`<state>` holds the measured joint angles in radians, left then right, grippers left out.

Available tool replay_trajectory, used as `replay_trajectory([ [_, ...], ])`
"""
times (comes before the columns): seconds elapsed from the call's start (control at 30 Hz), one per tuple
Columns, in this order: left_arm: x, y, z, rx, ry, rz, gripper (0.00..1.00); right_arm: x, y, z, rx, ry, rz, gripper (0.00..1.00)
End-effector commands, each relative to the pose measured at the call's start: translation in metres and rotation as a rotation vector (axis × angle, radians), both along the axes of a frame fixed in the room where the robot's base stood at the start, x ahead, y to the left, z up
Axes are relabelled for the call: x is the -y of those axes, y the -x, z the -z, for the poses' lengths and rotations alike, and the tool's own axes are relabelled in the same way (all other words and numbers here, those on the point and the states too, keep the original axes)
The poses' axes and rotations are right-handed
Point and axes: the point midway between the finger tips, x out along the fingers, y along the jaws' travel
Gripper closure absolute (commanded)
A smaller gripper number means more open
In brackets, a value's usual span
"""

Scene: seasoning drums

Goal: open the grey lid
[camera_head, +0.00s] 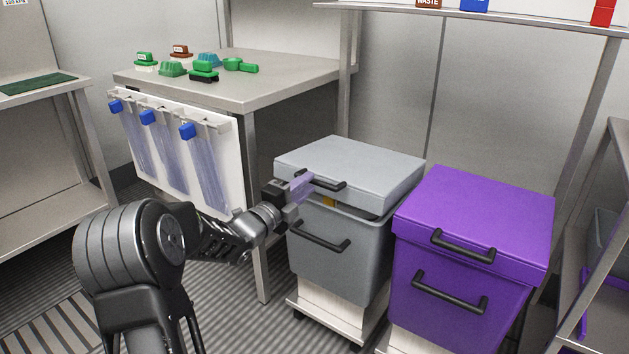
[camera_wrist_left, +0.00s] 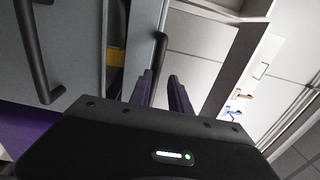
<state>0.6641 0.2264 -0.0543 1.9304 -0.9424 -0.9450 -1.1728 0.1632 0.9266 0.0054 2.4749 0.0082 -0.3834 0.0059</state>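The grey lid (camera_head: 350,165) sits on the grey drum (camera_head: 335,262) and is slightly raised at the front. A dark gap shows under it, with something yellow (camera_head: 329,202) inside; the yellow also shows in the left wrist view (camera_wrist_left: 116,57). The lid has a black handle (camera_head: 327,183) on its front edge. My left gripper (camera_head: 303,186) is at the left end of this handle. In the left wrist view its purple fingers (camera_wrist_left: 160,78) stand apart, with the lid handle (camera_wrist_left: 159,45) at their tips; contact is unclear. My right gripper is out of view.
A purple drum (camera_head: 465,255) with a closed lid stands close on the right. A steel table (camera_head: 285,85) with green brushes and scoops is behind left, with a hanging bag rack (camera_head: 175,150) on its side. A shelf (camera_head: 480,14) runs above.

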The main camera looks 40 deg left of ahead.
Motion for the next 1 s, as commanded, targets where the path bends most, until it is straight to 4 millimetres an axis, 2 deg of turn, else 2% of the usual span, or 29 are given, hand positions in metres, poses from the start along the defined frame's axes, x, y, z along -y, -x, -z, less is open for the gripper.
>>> replay_trajectory([
  [0.1,0.001,-0.02,0.0,0.001,0.001,0.002,0.77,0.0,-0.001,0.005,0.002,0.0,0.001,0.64],
  [0.3,-0.001,-0.038,-0.001,0.0,0.002,0.0,0.77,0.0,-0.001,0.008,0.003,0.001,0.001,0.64],
  [0.6,-0.001,-0.04,-0.002,0.0,0.002,0.0,0.78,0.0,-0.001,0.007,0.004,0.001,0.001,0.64],
  [0.87,-0.001,-0.04,-0.003,0.0,0.002,0.0,0.99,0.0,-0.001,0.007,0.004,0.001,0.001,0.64],
  [1.0,-0.001,-0.04,-0.003,0.001,0.001,0.0,1.0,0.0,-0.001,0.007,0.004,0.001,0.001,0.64],
])
